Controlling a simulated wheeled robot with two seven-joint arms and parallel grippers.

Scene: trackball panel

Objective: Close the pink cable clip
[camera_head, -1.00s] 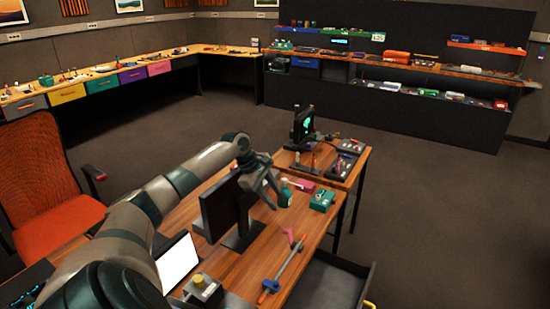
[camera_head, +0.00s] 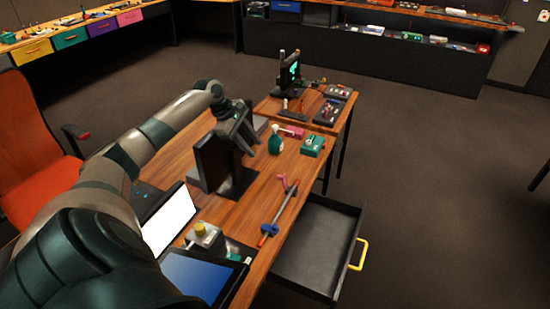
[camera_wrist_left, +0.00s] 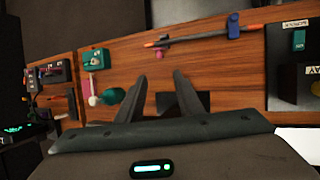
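The pink cable clip (camera_head: 282,182) is a small piece on the desk at the far end of a long grey rod (camera_head: 283,207). It sticks out at an angle beside the rod, but it is too small to tell how far it is open. In the left wrist view the pink clip (camera_wrist_left: 162,42) lies beyond my fingertips, near the rod's left end. My left gripper (camera_head: 240,128) is above the desk beside the dark monitor, apart from the clip. In the left wrist view its two fingers (camera_wrist_left: 160,75) are spread with nothing between them. My right gripper is not in view.
A dark monitor (camera_head: 211,163) stands close to my left gripper. A blue clamp (camera_head: 270,229) is on the rod's near end. An open drawer (camera_head: 312,249) juts out at right.

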